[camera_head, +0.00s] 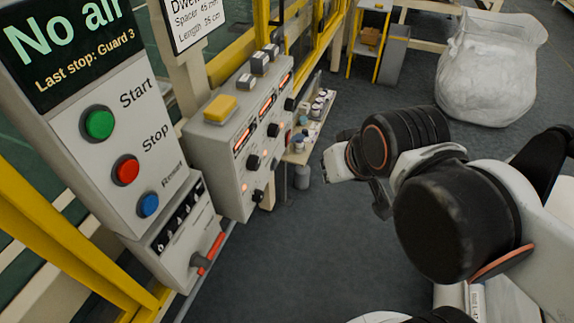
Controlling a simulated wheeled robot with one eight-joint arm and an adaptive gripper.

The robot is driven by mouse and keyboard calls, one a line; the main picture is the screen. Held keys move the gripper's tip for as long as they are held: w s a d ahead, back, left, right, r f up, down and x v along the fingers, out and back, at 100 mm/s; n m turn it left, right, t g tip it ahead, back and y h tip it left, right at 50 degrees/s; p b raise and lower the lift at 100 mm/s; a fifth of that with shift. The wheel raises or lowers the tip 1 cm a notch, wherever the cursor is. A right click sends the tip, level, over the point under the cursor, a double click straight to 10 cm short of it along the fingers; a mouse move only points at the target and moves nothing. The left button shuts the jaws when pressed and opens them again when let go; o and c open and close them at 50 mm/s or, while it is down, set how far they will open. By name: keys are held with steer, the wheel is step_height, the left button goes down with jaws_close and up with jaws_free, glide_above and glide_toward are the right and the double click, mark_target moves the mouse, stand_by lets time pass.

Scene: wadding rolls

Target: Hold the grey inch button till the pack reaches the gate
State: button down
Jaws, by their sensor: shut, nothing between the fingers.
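A grey control box stands left of centre, with a large yellow button (220,108) on its sloped top. Behind the yellow button are several smaller grey buttons, the nearest (246,81) pale and the others (259,62) further back. Their labels cannot be read, so I cannot tell which is the inch button. My gripper (379,203) is right of the box, apart from it, over open floor. It is partly hidden by my wrist and looks shut and empty. I cannot make out the pack or the gate.
A red-handled valve (213,249) sits below. A white bag (487,75) stands back right. Grey floor lies clear between.

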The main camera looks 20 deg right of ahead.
steer(key=w+f+m+g+y, duration=0.1)
steer(key=w+f+m, duration=0.1)
steer(key=w+m, duration=0.3)
steer(key=w+d+f+m+y+p, duration=0.1)
steer(key=w+f+m, duration=0.25)
steer(key=w, duration=0.45)
steer(key=w+f+m+g+y, duration=0.1)
steer(key=w+f+m, duration=0.1)
steer(key=w+m, duration=0.3)
steer(key=w+d+f+m+y, duration=0.1)
steer(key=w+d+f+m, duration=0.1)
steer(key=f, duration=0.4)
steer(key=w+d+f+m+y, duration=0.1)
steer(key=w+d+f+m, duration=0.2)
steer(key=f+m, duration=0.2)
steer(key=w+d+f+m+y+p, duration=0.1)
steer(key=w+d+f+m+y, duration=0.1)
steer(key=f, duration=0.5)
steer(key=shift+w+d+f+m, duration=0.4)
steer(key=shift+w+d+m, duration=0.3)
steer(key=shift+m, duration=0.55)
steer(key=shift+w+a, duration=0.1)
steer(key=shift+a, duration=0.05)
